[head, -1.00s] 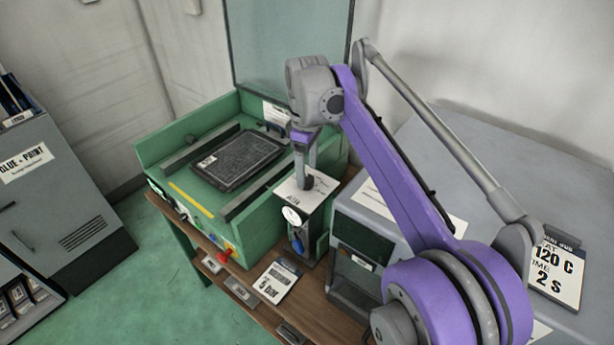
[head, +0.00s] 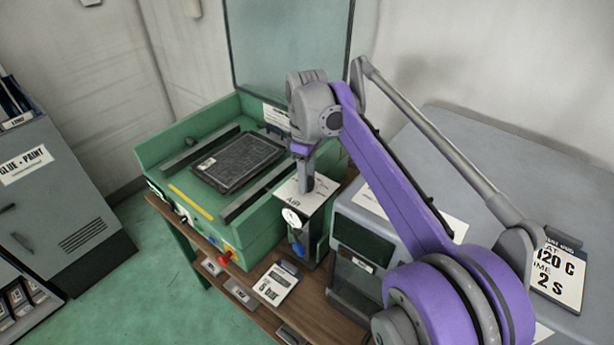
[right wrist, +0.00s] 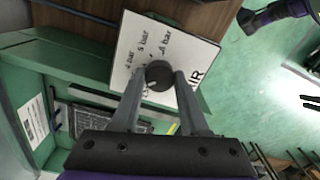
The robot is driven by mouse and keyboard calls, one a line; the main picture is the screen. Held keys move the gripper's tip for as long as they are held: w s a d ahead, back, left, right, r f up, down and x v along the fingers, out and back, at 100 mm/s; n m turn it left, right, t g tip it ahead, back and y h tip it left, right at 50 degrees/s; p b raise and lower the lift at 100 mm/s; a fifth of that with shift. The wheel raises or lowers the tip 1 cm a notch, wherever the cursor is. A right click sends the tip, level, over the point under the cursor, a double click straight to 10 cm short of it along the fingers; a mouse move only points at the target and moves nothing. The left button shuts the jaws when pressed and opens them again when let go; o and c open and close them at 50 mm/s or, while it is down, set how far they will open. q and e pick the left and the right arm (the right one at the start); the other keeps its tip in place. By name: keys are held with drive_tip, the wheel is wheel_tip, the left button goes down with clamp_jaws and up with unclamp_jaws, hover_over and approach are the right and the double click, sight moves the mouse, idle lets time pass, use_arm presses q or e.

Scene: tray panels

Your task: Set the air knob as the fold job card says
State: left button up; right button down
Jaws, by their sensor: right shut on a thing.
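The air knob (right wrist: 160,75) is a round dark knob on a white plate (right wrist: 128,50) marked AIR, with several bar labels around it. A pale mark shows on the knob's lower left; one label beside it is partly hidden. My right gripper (right wrist: 158,80) is shut on the knob, one finger on each side. In the head view the right gripper (head: 306,185) points down onto the AIR box (head: 316,222), and the knob is hidden. A job card (head: 273,284) on the bench front seems to read 5 bar. A purple arm end (right wrist: 262,18), probably my left one, shows small in the wrist view.
A green press (head: 180,160) holding a dark panel (head: 238,160) stands left of the AIR box. A grey machine (head: 480,165) stands to the right, with a card (head: 560,275) reading 120 C and 2 s. A red button (head: 224,257) is on the press front.

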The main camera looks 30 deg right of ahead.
use_arm(q)
drive_tip(key=shift+r, duration=0.1)
use_arm(e)
drive_tip(key=m+p, duration=0.1)
drive_tip(key=m, duration=0.6)
drive_tip(key=shift+m+p, duration=0.3)
drive_tip(key=m, duration=0.4)
use_arm(q)
drive_tip(key=shift+w+r+p, duration=0.2)
drive_tip(key=shift+w+r, duration=0.1)
drive_tip(key=shift+r, duration=0.5)
drive_tip(key=shift+w+r+p, duration=0.2)
drive_tip(key=shift+w+r, duration=0.1)
drive_tip(key=shift+r, duration=0.5)
use_arm(e)
drive_tip(key=shift+m, duration=2)
drive_tip(key=shift+c, duration=2.1)
unclamp_jaws()
